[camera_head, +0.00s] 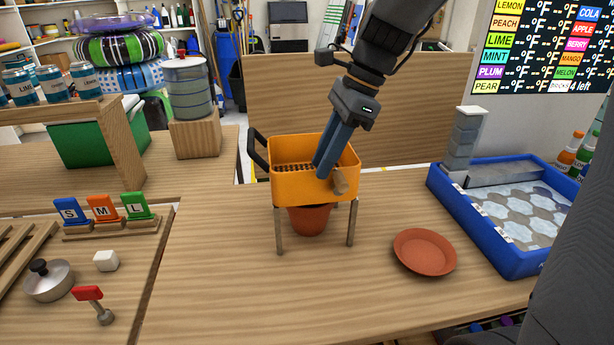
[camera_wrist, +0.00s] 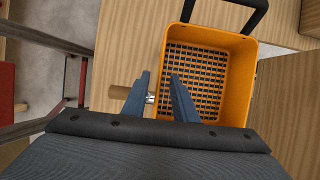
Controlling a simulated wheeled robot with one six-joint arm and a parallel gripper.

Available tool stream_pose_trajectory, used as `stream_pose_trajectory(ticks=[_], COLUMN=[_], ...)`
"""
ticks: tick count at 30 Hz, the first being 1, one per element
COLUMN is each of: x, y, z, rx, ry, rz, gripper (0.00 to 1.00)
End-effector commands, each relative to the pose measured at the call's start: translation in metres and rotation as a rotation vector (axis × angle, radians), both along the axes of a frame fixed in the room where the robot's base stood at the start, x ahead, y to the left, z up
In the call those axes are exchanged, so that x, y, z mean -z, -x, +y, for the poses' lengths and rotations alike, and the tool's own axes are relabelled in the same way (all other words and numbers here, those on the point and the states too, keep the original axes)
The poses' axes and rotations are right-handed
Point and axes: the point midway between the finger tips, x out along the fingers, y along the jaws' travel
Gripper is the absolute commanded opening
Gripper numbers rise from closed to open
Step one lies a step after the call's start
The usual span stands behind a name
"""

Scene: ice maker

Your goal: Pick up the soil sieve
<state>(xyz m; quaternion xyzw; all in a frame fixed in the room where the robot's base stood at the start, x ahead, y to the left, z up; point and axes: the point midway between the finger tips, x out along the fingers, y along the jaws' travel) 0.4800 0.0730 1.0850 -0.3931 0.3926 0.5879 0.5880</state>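The soil sieve (camera_head: 315,187) is an orange box with a black-grid bottom, a black loop handle at the left and a short wooden handle (camera_head: 340,184) at the front right. It rests on a stand with thin legs, above a terracotta pot (camera_head: 309,220). My gripper (camera_head: 326,168) comes down from above at the sieve's front right, by the wooden handle. In the wrist view, my gripper (camera_wrist: 161,90) has its blue fingers apart. One finger is over the wooden handle (camera_wrist: 130,95), the other over the inside of the sieve (camera_wrist: 248,75), with its wall between them. Contact cannot be told.
A terracotta saucer (camera_head: 425,252) lies on the table right of the stand. A blue tray (camera_head: 470,220) with hexagonal tiles is further right. The front middle table is clear.

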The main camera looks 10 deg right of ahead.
Motion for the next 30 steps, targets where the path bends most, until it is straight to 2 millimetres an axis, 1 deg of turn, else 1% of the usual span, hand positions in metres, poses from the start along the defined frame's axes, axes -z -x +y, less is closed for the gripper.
stream_pose_trajectory(ticks=[2, 9, 12, 15, 21, 23, 24, 26, 30], x=[0.007, 0.041, 0.050, 0.054, 0.054, 0.054, 0.054, 0.054, 0.054], y=[0.001, 0.001, 0.000, 0.000, 0.000, 0.000, 0.000, 0.000, 0.000], z=[0.003, 0.016, 0.020, 0.021, 0.021, 0.021, 0.021, 0.021, 0.021], rx=[-0.002, -0.001, 0.000, 0.001, 0.001, 0.001, 0.001, 0.001, 0.001], ry=[0.000, 0.000, 0.000, 0.000, 0.000, 0.000, 0.000, 0.000, 0.000], rz=[0.004, 0.005, 0.002, 0.002, 0.000, 0.000, 0.000, 0.000, 0.000], gripper=[0.26, 0.26, 0.26, 0.26, 0.26, 0.17, 0.11, 0.00, 0.00])
